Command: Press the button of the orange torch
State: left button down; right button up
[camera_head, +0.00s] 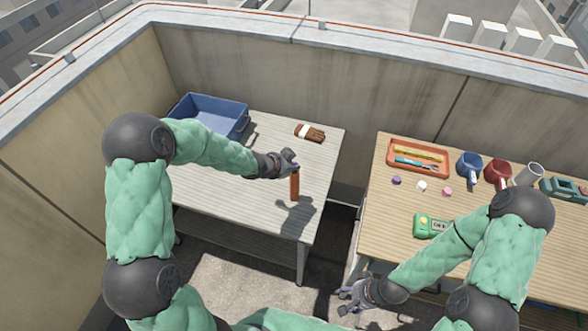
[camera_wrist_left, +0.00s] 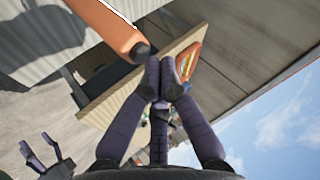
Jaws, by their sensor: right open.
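The orange torch (camera_head: 295,187) appears to stand upright near the right edge of the left table. In the left wrist view its orange body (camera_wrist_left: 105,25) comes in from the upper left and has a dark end. My left gripper (camera_head: 293,161) is at the torch's upper end in the head view. In the left wrist view its fingertips (camera_wrist_left: 164,75) are together with nothing between them, just beside the dark end; I cannot tell whether they touch it. The button is not distinguishable. My right gripper (camera_head: 346,298) is open and empty, in front of the gap between the tables.
The left table (camera_head: 240,195) also holds a blue bin (camera_head: 212,122) and a brown item (camera_head: 310,132). The right table (camera_head: 385,225) holds an orange tray (camera_head: 432,169), mugs (camera_head: 469,164), small coloured pieces and a green device (camera_head: 430,227). A wall stands behind both.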

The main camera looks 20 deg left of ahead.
aim_at(294, 172)
pick_arm(q)
jog(key=shift+r, duration=0.15)
notch_tip(294, 172, up, 6)
jog(key=p, duration=0.5)
jog(key=shift+p, duration=0.3)
jog(key=shift+d, duration=0.1)
